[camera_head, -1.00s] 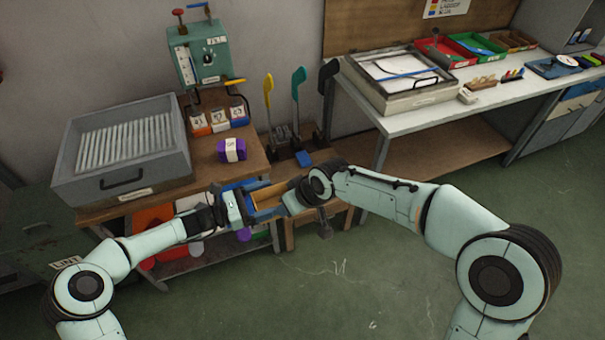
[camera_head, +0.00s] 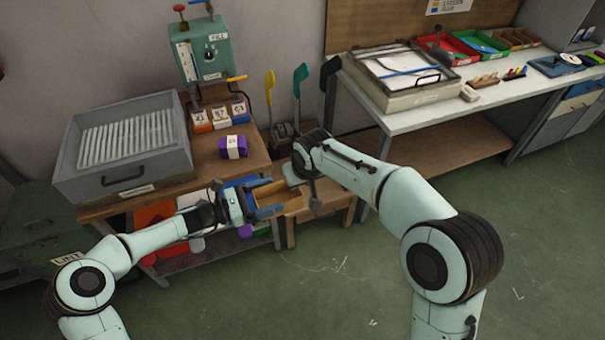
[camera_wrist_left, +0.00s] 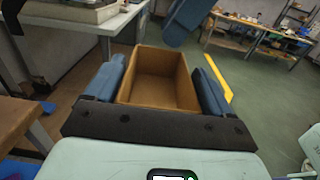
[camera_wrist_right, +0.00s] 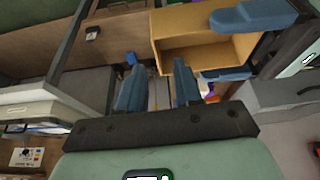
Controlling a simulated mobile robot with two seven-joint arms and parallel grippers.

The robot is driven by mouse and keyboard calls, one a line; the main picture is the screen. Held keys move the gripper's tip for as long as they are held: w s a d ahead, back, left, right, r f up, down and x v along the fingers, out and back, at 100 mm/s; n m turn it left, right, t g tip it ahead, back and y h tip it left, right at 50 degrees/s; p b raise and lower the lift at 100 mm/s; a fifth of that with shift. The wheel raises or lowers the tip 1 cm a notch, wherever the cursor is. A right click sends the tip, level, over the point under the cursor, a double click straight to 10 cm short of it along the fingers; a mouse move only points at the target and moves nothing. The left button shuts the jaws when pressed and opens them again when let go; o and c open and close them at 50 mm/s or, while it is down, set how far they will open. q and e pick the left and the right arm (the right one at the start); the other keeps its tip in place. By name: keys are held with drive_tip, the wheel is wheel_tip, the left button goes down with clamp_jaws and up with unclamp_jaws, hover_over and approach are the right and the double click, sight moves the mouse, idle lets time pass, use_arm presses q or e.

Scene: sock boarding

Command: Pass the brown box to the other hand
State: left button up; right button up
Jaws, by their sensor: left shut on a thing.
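The brown box (camera_head: 291,203) is an open-topped box held in the air in front of the wooden bench. My left gripper (camera_head: 264,197) is shut on it, with a blue finger on each of two opposite sides. In the left wrist view the box (camera_wrist_left: 160,80) sits between the fingers, its empty inside showing. My right gripper (camera_wrist_right: 158,88) is partly open and empty. In the right wrist view the box (camera_wrist_right: 185,62) lies beyond and to the right of its fingers, not between them. In the head view my right arm largely hides the right gripper.
A purple bundle (camera_head: 234,147) lies on the wooden bench (camera_head: 200,172), next to a grey tray (camera_head: 124,178). Yellow (camera_head: 269,95) and teal (camera_head: 299,82) upright forms stand behind my right arm. A white table (camera_head: 480,112) stands at the right. The green floor in front is clear.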

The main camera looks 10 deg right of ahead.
sight(297, 196)
drive_tip(key=shift+x, duration=2.6)
clamp_jaws()
use_arm(q)
drive_tip(key=o, duration=0.9)
